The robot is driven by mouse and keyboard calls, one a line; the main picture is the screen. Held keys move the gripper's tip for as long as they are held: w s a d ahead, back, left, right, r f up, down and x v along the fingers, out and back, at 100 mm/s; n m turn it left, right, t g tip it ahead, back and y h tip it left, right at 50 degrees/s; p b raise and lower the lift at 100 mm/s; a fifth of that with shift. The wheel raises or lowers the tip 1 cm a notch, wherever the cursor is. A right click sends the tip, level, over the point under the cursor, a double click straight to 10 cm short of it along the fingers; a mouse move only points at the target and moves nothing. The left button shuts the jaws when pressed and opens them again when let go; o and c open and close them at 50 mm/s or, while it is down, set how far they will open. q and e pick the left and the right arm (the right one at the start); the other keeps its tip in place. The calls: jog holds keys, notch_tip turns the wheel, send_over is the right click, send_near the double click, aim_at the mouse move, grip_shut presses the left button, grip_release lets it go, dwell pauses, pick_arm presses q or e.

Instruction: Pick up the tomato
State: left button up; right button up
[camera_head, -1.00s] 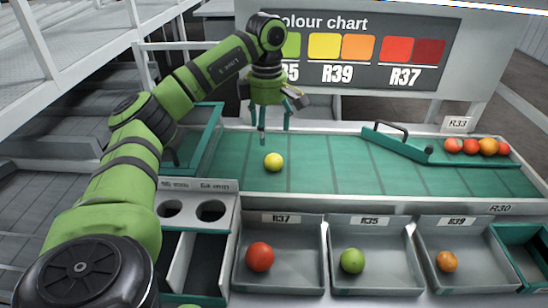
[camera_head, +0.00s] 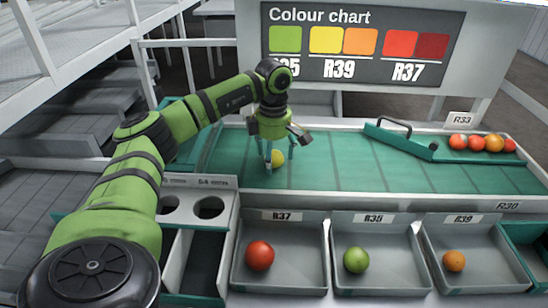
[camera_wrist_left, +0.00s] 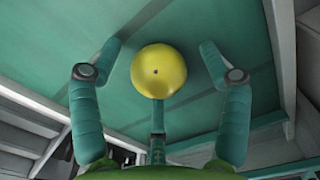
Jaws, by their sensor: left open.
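A yellow tomato (camera_head: 277,159) lies on the green conveyor belt (camera_head: 345,170), partly hidden by the fingers in the head view. My left gripper (camera_head: 276,158) is open and points down at it, with its fingers around the tomato. In the left wrist view the whole yellow tomato (camera_wrist_left: 159,71) shows between the spread teal fingers of the left gripper (camera_wrist_left: 160,75). Gaps show between the side fingers and the tomato. Whether the lower middle finger touches it I cannot tell. My right gripper is not in view.
Grey bins in front hold a red tomato (camera_head: 260,255) at R37, a green tomato (camera_head: 356,260) at R35 and an orange tomato (camera_head: 454,261) at R39. A green diverter bar (camera_head: 400,139) crosses the belt; several tomatoes lie beyond it. A colour chart (camera_head: 365,45) stands behind.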

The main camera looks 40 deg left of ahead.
aim_at(276, 152)
pick_arm(q)
jog(key=c, duration=0.9)
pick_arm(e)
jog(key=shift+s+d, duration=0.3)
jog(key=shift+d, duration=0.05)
pick_arm(q)
jog(key=shift+r, duration=0.1)
jog(key=r, duration=0.2)
jog(key=r+b, duration=0.1)
jog(key=r, duration=0.1)
jog(key=shift+w+d+r, duration=0.1)
jog(key=shift+w+d, duration=0.05)
jog(key=shift+d, duration=0.05)
jog(key=w+d+r, duration=0.1)
jog(key=d+r, duration=0.5)
jog(key=d, duration=0.5)
jog(key=shift+w+r, duration=0.3)
jog(key=shift+w, duration=0.05)
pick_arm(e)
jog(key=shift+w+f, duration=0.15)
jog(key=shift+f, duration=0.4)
